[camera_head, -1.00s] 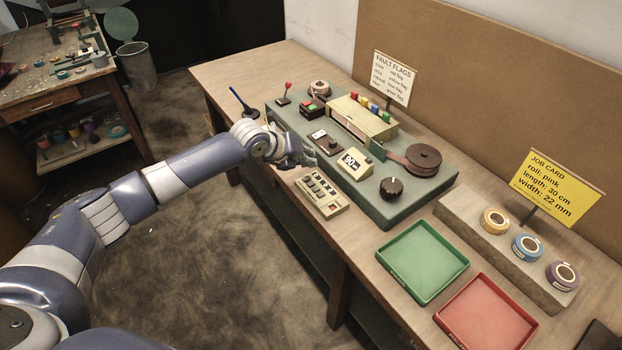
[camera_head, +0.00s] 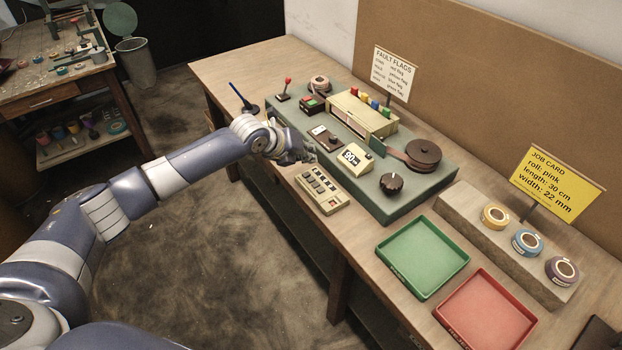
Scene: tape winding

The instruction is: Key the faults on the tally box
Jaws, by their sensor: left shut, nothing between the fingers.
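The tally box (camera_head: 322,190), a small beige box with dark keys, lies on the wooden bench in front of the green winding machine (camera_head: 408,205). My left gripper (camera_head: 310,156) is shut and empty, above the machine's front left edge, beyond the tally box and apart from its keys. The fingers are small and partly blurred. The fault flags sign (camera_head: 392,77) stands behind the machine; its small lines are hard to read. Several coloured flags (camera_head: 374,104) stand on the machine's beige housing. My right gripper is not in view.
A green tray (camera_head: 423,256) and a red tray (camera_head: 486,313) lie empty at the right. Tape rolls (camera_head: 527,243) sit on a grey block by the yellow job card (camera_head: 557,183). A red-tipped lever (camera_head: 286,88) and dark knob (camera_head: 392,184) rise from the machine.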

